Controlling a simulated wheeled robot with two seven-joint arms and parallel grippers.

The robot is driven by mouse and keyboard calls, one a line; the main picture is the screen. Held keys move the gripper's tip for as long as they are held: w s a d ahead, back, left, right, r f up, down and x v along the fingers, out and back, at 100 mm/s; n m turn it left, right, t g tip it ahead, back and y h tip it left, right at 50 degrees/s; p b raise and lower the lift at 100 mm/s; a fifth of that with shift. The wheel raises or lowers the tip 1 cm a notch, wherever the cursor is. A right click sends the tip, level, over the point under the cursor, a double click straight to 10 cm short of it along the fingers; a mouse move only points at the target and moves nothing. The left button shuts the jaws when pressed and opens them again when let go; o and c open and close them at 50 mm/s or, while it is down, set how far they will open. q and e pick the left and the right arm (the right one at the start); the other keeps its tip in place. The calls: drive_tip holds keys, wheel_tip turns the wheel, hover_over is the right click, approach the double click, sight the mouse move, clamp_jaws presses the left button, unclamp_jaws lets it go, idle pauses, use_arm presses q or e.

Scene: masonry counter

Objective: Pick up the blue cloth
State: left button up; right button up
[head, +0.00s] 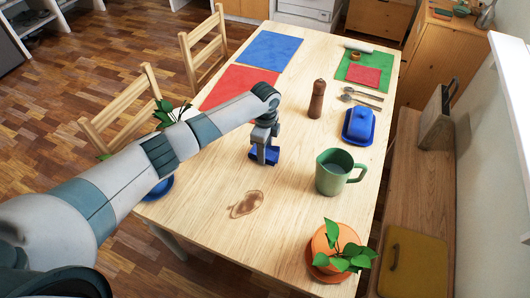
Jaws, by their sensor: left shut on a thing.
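My left gripper (264,146) is over the middle of the wooden table (300,233), pointing down. It is shut on a small blue cloth (265,156), which shows around and below the fingers. The cloth is at or just above the table top; I cannot tell if it touches. Part of the cloth is hidden by the gripper. My right gripper is not in view.
A green mug (334,177) stands right of my left gripper. A brown stain (246,204) lies nearer. A potted plant (324,243), blue butter dish (358,126) and pepper mill (317,99) stand on the table. Red (235,82) and blue (269,50) mats lie farther back.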

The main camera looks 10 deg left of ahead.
use_arm(q)
drive_tip(key=shift+r, duration=0.4)
drive_tip(key=r, duration=0.1)
drive_tip(key=r+b, duration=0.2)
drive_tip(key=shift+d+r, duration=0.15)
drive_tip(key=shift+d, duration=0.1)
drive_tip(key=s+d+r+b, duration=0.3)
drive_tip(key=d+r, duration=0.4)
drive_tip(key=d, duration=0.3)
drive_tip(key=shift+s+d, duration=0.3)
drive_tip(key=shift+s, duration=0.05)
drive_tip(key=shift+o, duration=0.4)
drive_tip(key=shift+a, duration=0.1)
